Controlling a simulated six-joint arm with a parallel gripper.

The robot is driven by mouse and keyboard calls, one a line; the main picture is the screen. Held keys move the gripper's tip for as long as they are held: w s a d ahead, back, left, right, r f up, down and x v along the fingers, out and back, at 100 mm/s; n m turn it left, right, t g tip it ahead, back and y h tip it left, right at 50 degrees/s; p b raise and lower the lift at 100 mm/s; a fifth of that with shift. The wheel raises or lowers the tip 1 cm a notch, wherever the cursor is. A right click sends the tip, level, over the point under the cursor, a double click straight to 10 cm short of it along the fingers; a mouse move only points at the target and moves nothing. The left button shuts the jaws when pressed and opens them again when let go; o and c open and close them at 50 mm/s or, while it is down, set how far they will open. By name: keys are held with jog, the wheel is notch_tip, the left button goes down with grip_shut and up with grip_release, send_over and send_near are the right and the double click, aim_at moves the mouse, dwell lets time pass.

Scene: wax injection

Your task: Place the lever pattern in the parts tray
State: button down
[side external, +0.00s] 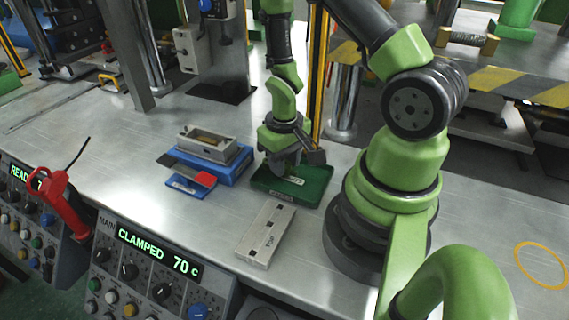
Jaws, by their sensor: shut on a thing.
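The parts tray (318,190) is a shallow green tray on the metal table, left of my arm's base. My gripper (287,172) is over the tray's left half, pointing down, with its fingertips low, near the tray floor. It is shut on a small piece that I take to be the lever pattern; the fingers mostly hide it. A small pale piece or label (295,180) shows just beside the fingertips. I cannot tell whether the held piece touches the tray floor.
A grey mould half (207,145) sits on a blue base (228,170) left of the tray. A small blue-and-red box (190,180) lies before it. A grey block marked TOP (266,234) lies in front of the tray. A control panel reads CLAMPED 70 c (160,255).

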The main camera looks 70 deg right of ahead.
jog(key=shift+f, duration=0.5)
jog(key=c, duration=0.8)
grip_release()
jog(key=shift+f, duration=0.1)
jog(key=a+r+t, duration=0.2)
jog(key=a+r, duration=0.1)
jog(key=r, duration=0.9)
jog(key=a+r+t, duration=0.2)
jog(key=a+r, duration=0.1)
jog(key=r, duration=0.9)
jog(key=s+a+r+t+y, duration=0.2)
jog(key=s+a+r+t, duration=0.1)
jog(key=s+r, duration=0.3)
jog(key=shift+a+n, duration=0.4)
jog(key=shift+a, duration=0.35)
